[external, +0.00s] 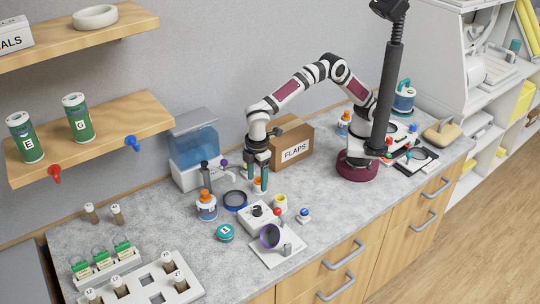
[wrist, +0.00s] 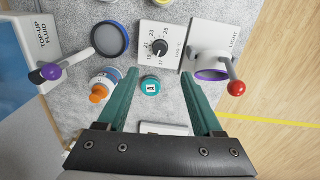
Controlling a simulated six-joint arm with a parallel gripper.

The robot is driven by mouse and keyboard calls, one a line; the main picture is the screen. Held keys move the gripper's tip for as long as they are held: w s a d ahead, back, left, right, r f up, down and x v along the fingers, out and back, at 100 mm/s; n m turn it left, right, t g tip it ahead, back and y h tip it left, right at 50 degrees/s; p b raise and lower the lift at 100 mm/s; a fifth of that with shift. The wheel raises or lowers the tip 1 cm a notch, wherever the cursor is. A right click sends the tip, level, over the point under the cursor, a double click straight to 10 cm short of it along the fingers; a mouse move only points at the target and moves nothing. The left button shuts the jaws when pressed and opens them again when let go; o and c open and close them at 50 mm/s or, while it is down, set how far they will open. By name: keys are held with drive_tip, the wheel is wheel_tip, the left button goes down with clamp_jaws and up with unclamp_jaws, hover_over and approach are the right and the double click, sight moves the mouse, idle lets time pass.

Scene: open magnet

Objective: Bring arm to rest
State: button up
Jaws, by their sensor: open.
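My gripper (external: 257,178), with two teal fingers, hangs pointing down over the middle of the counter from my bent white arm. In the wrist view the fingers (wrist: 159,75) are apart and nothing is gripped between them. A small teal lid marked with a letter (external: 225,232) lies on the counter; it appears beyond the finger gap in the wrist view (wrist: 150,86). A white box with a black dial (external: 259,210) and a white light unit with a purple ring (external: 271,236) stand in front of the gripper.
A bottle with an orange cap (external: 206,205) and a dark blue round dish (external: 235,200) stand close by. A blue tank (external: 194,142) and a cardboard FLAPS box (external: 292,145) stand behind. Vial racks (external: 145,282) fill the front left. A wooden shelf (external: 95,140) overhangs the left side.

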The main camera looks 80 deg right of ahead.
wheel_tip(320, 180, up, 3)
drive_tip(key=shift+r, duration=0.1)
idle(0.3)
drive_tip(key=s+d+r+m, duration=0.1)
drive_tip(key=d+r+m, duration=0.2)
drive_tip(key=d, duration=0.6)
drive_tip(key=s+d+r+m, duration=0.2)
drive_tip(key=d+m, duration=0.1)
drive_tip(key=d, duration=0.6)
drive_tip(key=s+d+f+m+y, duration=0.1)
drive_tip(key=s+d+m, duration=0.3)
drive_tip(key=s, duration=0.5)
drive_tip(key=s+d+f+m+y, duration=0.1)
drive_tip(key=s+d+f+m, duration=0.2)
drive_tip(key=s+d, duration=0.6)
drive_tip(key=shift+d+f+m+g, duration=0.25)
drive_tip(key=shift+f+m+g, duration=0.05)
drive_tip(key=shift+m, duration=0.8)
